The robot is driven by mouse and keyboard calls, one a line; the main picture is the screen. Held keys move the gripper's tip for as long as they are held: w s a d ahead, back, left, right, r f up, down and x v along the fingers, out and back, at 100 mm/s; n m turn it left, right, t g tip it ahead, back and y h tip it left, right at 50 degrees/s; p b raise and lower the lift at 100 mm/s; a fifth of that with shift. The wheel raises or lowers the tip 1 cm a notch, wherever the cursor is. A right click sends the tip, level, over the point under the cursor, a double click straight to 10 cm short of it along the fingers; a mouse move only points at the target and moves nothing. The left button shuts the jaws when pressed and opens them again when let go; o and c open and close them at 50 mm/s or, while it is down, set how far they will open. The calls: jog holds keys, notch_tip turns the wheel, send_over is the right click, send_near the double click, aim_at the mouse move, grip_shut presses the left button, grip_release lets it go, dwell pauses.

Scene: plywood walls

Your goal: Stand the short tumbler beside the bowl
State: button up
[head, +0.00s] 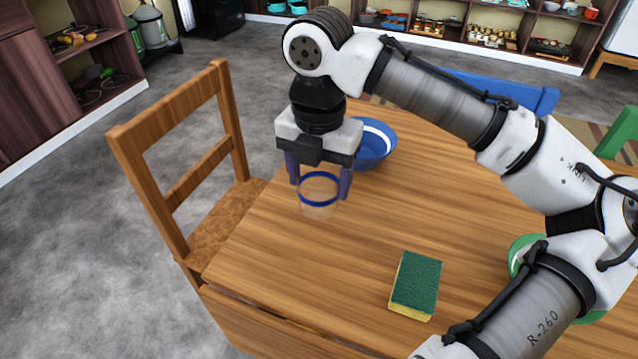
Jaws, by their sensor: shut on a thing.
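The short tumbler (319,207) is clear with a dark blue rim band. It is between the two fingers of my gripper (319,184), near the left edge of the wooden table. My gripper points down and is shut on the tumbler, which looks upright. I cannot tell whether its base touches the table. My gripper hides the bowl's left part.
A green and yellow sponge (416,285) lies on the table (300,265) at the front right. A green bowl (518,254) is partly hidden behind my arm at the right. A wooden chair (180,150) stands against the left edge. The table between tumbler and sponge is clear.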

jog(key=shift+f, duration=0.75)
jog(key=o, duration=1)
jog(key=shift+f, duration=0.15)
notch_tip(320, 180, up, 12)
jog(key=p, duration=0.2)
jog(key=shift+r+p, duration=0.2)
jog(key=shift+p, duration=0.1)
